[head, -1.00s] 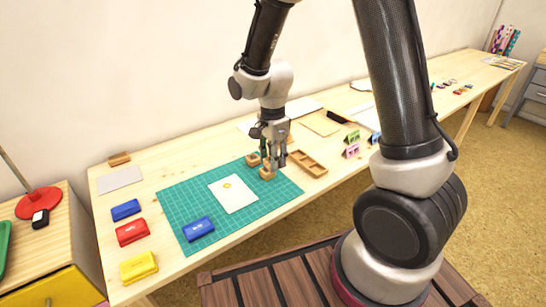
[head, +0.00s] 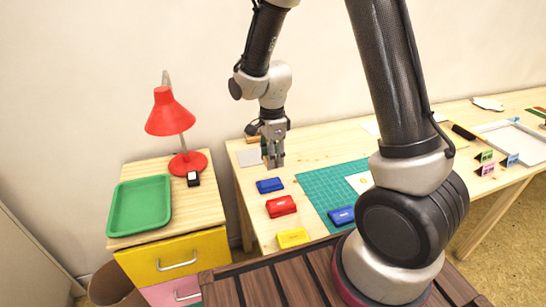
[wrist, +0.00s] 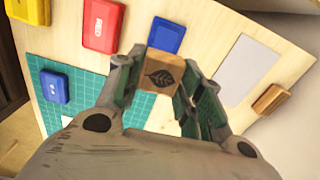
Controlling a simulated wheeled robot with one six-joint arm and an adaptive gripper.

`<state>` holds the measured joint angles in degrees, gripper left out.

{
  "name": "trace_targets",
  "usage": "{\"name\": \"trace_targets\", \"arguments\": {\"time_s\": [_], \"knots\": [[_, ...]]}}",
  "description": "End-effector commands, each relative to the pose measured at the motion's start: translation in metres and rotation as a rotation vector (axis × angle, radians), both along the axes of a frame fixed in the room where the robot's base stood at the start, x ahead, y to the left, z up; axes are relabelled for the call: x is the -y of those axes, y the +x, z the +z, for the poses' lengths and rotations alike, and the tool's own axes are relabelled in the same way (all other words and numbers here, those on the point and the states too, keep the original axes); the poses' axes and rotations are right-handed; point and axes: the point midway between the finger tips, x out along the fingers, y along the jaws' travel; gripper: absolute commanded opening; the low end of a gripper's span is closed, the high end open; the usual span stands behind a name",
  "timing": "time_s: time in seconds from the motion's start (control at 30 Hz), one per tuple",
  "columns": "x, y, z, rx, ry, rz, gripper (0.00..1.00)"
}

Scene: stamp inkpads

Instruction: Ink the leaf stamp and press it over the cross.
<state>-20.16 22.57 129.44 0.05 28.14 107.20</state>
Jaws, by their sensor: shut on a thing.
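My gripper (head: 273,160) is shut on the leaf stamp (wrist: 158,72), a small wooden block with a dark leaf on its face, in the wrist view. It is over the table's left end, near the grey sheet. Closed-looking pads in blue (head: 269,185), red (head: 281,206) and yellow (head: 292,238) stand in a row on bare wood. Another blue pad (head: 342,215) sits on the green mat (head: 318,188). The white paper (head: 357,179) on the mat is partly hidden by my arm. It bears a small yellowish mark; I cannot make out a cross.
The grey sheet (wrist: 247,68) and a wooden block (wrist: 272,100) lie at the table's back left. A cabinet left of the table carries a green tray (head: 113,212), a red lamp (head: 170,112) and a small black-and-white object (head: 193,179). A gap separates cabinet and table.

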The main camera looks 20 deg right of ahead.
Motion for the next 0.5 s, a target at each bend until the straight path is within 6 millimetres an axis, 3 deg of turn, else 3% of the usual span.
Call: {"name": "trace_targets", "arguments": {"time_s": [0.17,0.5], "knots": [[0.000,0.000,-0.004,0.000,0.000,-0.039,0.20],[0.000,0.000,-0.039,-0.001,0.000,-0.040,0.20]]}}
